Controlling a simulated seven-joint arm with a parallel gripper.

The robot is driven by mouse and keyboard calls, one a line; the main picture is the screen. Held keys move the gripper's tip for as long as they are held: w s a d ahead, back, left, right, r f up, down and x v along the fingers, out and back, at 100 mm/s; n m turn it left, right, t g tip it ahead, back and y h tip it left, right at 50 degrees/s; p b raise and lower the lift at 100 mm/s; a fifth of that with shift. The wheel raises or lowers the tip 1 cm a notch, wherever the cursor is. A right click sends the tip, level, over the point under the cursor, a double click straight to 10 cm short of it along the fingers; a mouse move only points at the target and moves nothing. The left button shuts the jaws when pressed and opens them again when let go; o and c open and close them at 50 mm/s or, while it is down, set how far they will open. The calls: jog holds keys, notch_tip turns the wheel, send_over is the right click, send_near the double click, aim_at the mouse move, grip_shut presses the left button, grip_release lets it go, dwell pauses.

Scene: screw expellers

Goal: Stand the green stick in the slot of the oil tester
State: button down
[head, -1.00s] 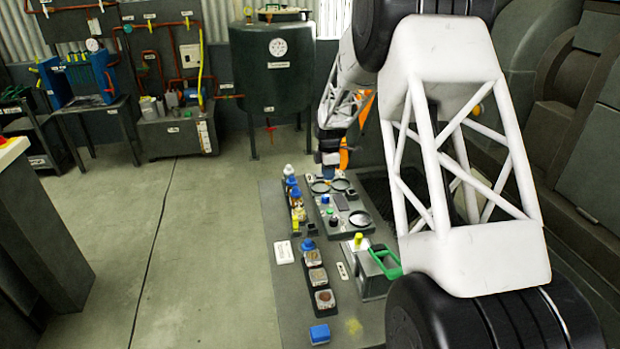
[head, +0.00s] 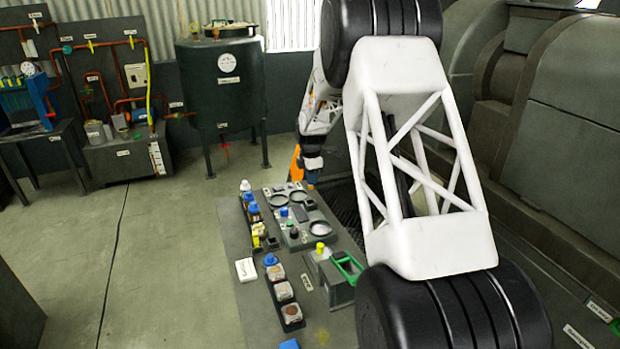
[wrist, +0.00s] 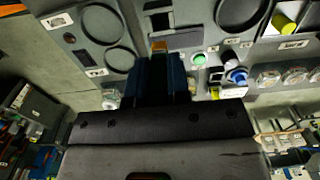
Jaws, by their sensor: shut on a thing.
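My gripper (wrist: 158,68) reaches over a grey panel with round dishes (wrist: 240,12) in the wrist view. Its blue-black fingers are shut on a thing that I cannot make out. A small orange-brown piece (wrist: 160,46) shows at the fingertips; I cannot tell if it is held or lies beyond. In the head view my gripper (head: 311,163) is small and dark, near the far end of the grey panel (head: 312,228). No green stick can be made out. I cannot tell for certain which part is the oil tester's slot. A dark rectangle (wrist: 158,18) lies between the dishes.
A row of blue- and yellow-capped bottles (head: 252,212) stands left of the panel. Sample pots (head: 283,291) stand nearer, beside a grey box with a green frame (head: 347,268). A dark tank (head: 222,90) stands behind.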

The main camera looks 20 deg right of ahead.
aim_at(311, 188)
jog(key=shift+f, duration=0.1)
jog(key=shift+f, duration=2.25)
jog(key=shift+f, duration=2)
dwell(2.3)
jog(key=c, duration=0.6)
grip_release()
jog(key=shift+r, duration=0.1)
